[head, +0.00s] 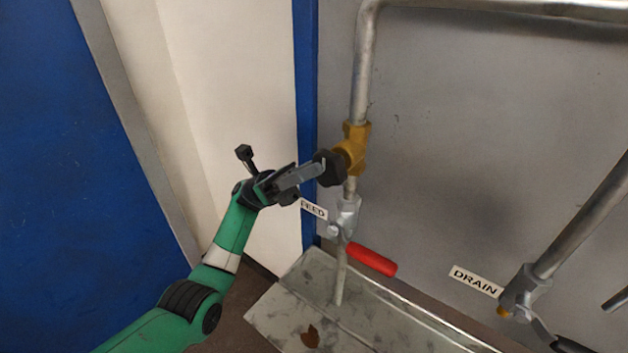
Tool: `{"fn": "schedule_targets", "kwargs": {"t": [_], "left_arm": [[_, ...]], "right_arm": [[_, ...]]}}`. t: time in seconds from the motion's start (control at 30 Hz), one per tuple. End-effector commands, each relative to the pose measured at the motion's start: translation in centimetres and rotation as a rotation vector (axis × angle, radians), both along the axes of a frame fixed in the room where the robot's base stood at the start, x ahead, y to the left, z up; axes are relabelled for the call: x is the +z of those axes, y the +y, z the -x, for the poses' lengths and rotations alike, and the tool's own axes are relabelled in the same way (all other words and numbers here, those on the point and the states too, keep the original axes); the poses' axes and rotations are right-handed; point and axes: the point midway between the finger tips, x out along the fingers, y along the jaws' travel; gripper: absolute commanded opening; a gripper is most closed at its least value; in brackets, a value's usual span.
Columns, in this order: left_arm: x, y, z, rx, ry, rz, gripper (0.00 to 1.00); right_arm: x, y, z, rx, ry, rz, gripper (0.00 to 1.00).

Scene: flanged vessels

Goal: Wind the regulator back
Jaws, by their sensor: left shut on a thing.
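The regulator has a brass body (355,150) on the vertical steel pipe and a black knob (328,168) on its left side. My left gripper (318,170) comes in from the lower left on a green arm, and its grey fingers are shut on the black knob. The fingers partly cover the knob. My right gripper is not in view.
Below the regulator is a valve with a red handle (372,260) and a FEED label (313,209). A DRAIN label (476,281) and another valve (522,291) are at the lower right. A metal ledge (290,305) runs along the bottom. Open space lies left of the pipe.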

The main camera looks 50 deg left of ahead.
Motion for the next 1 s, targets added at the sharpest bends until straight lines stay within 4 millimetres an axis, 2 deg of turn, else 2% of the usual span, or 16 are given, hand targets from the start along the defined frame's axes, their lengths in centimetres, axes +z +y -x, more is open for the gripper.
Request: {"fn": "schedule_targets", "kwargs": {"t": [0.1,0.57,0.6,0.63,1.0], "left_arm": [[-0.16,-0.08,0.03,-0.002,-0.006,0.02,0.0],[0.03,-0.06,0.03,-0.001,-0.01,0.032,0.0],[0.03,-0.07,0.01,-0.001,-0.01,0.031,0.36],[0.02,-0.06,0.01,-0.001,-0.01,0.031,0.41],[-0.33,0.3,0.03,0.001,-0.008,0.031,0.41]], "right_arm": [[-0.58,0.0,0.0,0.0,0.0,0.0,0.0],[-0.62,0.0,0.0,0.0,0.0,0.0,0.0],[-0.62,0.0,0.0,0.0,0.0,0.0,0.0],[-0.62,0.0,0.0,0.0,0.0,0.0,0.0],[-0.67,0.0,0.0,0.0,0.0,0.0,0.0]]}}
